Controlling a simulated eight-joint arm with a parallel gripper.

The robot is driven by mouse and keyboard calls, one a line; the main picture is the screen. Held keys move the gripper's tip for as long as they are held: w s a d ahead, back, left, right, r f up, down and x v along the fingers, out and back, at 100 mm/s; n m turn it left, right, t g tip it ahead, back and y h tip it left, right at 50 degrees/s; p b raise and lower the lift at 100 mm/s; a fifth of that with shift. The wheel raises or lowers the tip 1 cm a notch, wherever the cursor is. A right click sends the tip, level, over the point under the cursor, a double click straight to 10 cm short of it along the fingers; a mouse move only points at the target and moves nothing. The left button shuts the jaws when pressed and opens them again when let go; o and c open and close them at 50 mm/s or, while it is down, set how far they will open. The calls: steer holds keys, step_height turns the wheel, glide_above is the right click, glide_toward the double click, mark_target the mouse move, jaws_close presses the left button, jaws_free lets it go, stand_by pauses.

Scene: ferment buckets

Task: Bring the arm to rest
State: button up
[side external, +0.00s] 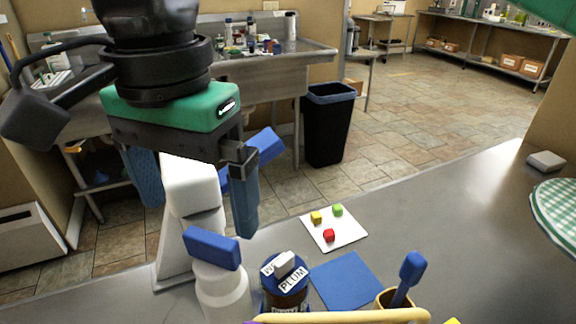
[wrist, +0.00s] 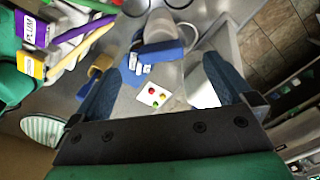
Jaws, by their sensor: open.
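My gripper (side external: 198,218) has a green body and two blue fingers. It hangs above the left part of the grey counter with its fingers spread wide. In the wrist view my gripper (wrist: 167,75) has nothing held between its fingers. In the side view a white upright piece (side external: 190,183) shows between the fingers; I cannot tell its distance from them. A white bottle-like thing (side external: 222,290) with a blue block (side external: 212,247) on top stands below. A dark jar (side external: 285,297) with a PLUM label stands to its right.
A white card (side external: 345,236) bears red, yellow and green cubes. A blue mat (side external: 346,278) and a pot holding a blue-headed tool (side external: 408,270) are near the front. The wrist view shows labelled containers (wrist: 32,32) at upper left. The counter's right part (side external: 470,230) is largely clear.

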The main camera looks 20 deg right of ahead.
steer(key=w+d+f+n+t, duration=0.2)
steer(key=d, duration=0.7)
steer(key=w+d+f+n+t, duration=0.1)
steer(key=w+d+f+n, duration=0.1)
steer(key=d, duration=0.7)
steer(key=s+d+f+n+t, duration=0.1)
steer(key=d+f+n+t, duration=0.1)
steer(key=d, duration=0.4)
steer(key=s+d+f+n+t, duration=0.2)
steer(key=d+f+n, duration=0.1)
steer(key=d+f, duration=0.2)
steer(key=shift+d, duration=0.75)
